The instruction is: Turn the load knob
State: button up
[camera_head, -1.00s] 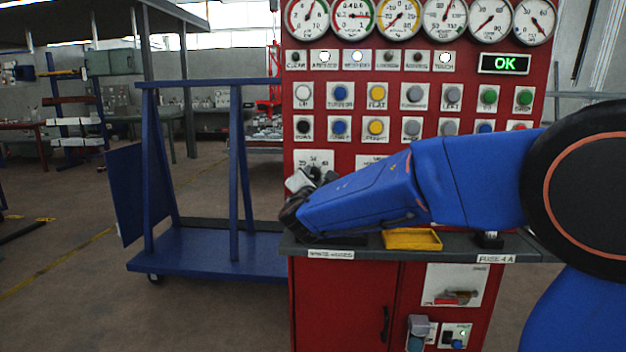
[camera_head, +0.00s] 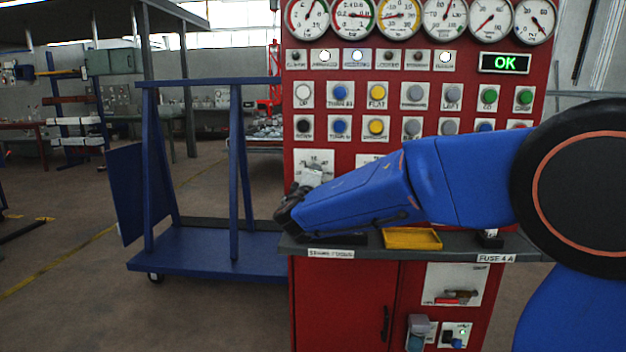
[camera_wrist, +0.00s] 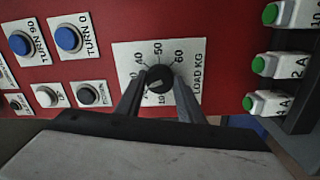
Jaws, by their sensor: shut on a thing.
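The load knob (camera_wrist: 159,79) is a round black dial on a white plate marked LOAD KG (camera_wrist: 187,62) with a ring of numbers, shown in the wrist view. My gripper (camera_wrist: 160,88) has one finger on each side of the knob and is shut on it. The knob's pale pointer line slants toward the lower left, near the low numbers. In the head view my gripper (camera_head: 311,176) is at the left side of the red panel (camera_head: 365,145), in front of the load plate (camera_head: 318,158), and hides the knob there.
Blue TURN buttons (camera_wrist: 67,38) and UP and DOWN buttons lie left of the plate in the wrist view. Green fuses (camera_wrist: 259,65) stick out at the right. Below my arm, a grey shelf (camera_head: 460,247) holds a yellow tray (camera_head: 412,239). A blue trolley (camera_head: 205,250) stands left of the panel.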

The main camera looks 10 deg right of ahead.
jog(key=shift+f+m, duration=0.1)
jog(key=shift+m, duration=1.8)
jog(key=o, duration=1.1)
jog(key=shift+c, duration=0.2)
jog(key=shift+s, duration=0.15)
jog(key=v, duration=1.7)
jog(key=shift+a, duration=0.2)
jog(key=shift+d+h, duration=0.15)
jog(key=shift+h, duration=0.15)
